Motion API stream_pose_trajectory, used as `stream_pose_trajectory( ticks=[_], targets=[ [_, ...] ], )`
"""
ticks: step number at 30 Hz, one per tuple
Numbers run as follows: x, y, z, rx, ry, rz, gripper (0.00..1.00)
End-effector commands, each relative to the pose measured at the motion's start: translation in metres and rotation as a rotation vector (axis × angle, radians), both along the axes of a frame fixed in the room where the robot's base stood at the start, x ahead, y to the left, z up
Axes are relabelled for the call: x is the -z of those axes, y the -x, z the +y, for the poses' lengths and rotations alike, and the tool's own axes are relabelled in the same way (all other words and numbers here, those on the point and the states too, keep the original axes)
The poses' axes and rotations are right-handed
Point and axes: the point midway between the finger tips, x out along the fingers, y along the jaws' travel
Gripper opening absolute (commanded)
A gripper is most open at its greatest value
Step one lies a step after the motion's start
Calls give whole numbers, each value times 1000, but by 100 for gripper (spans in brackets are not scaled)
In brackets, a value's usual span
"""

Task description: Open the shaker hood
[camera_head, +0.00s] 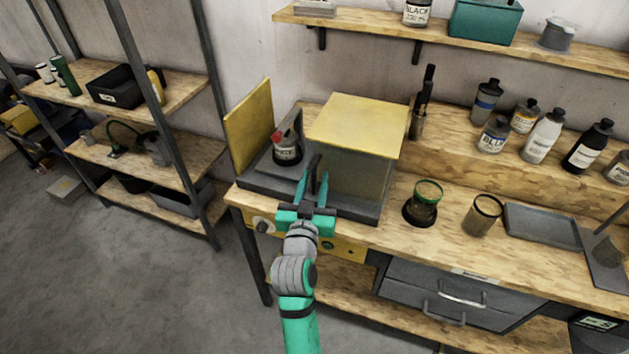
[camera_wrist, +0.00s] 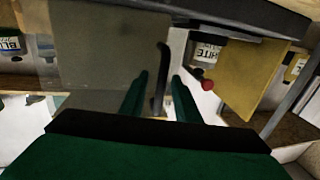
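The shaker stands on the bench on a dark base (camera_head: 345,209). Its hood (camera_head: 355,125) has a yellow top and see-through grey sides; it also shows in the wrist view (camera_wrist: 100,45). A yellow panel (camera_head: 249,125) stands upright at the left end, with a gap between it and the hood. A bottle labelled WHITE (camera_head: 287,150) with a red tip stands in that gap. A dark upright handle (camera_wrist: 162,65) is at the hood's left front. My gripper (camera_head: 312,180) is open, its green fingers on either side of the handle, with gaps showing in the wrist view.
A glass jar with a green rim (camera_head: 425,200), a dark cup (camera_head: 482,215) and a grey tray (camera_head: 542,226) stand right of the shaker. Several paint bottles (camera_head: 542,137) line the back. A wall shelf (camera_head: 450,37) hangs above. A shelving rack (camera_head: 130,90) stands at left.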

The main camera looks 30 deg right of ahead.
Motion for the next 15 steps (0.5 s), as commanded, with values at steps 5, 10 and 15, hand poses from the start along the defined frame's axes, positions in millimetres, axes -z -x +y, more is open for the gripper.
stream_pose_trajectory(
  ticks=[5,10,15],
  targets=[
    [1,12,12,-2,1,1,29],
    [1,35,33,-2,1,2,29],
    [1,57,53,-1,0,3,29]
  ],
)
